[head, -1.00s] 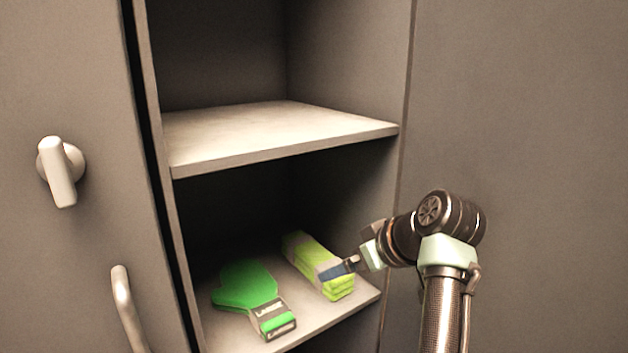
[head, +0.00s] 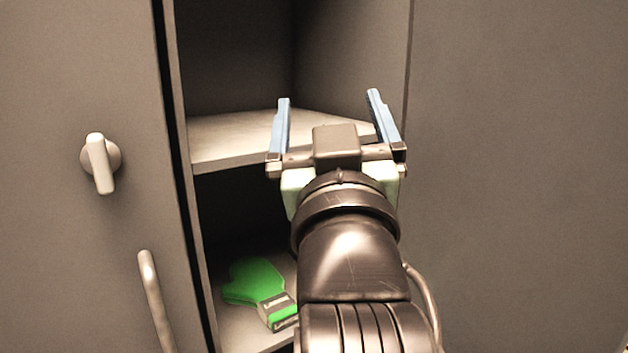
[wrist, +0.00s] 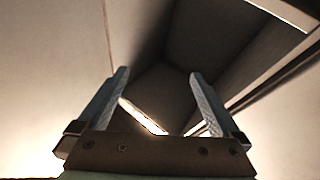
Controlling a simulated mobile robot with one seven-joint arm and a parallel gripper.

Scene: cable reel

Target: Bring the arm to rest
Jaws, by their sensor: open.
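My gripper (head: 328,108) is raised in front of the open cabinet in the head view, its two blue-grey fingers spread wide and pointing up. It is open, with nothing between the fingers. In the wrist view the gripper (wrist: 160,90) also shows both fingers apart, with the cabinet's dark inside beyond them. My arm stands upright below it and covers the right part of the lower shelf, so the yellow-green bundle seen there earlier is hidden.
The upper shelf (head: 232,137) is bare where visible. On the left are a cabinet door with a knob (head: 100,160) and a curved handle (head: 153,300). A plain grey panel (head: 520,180) fills the right.

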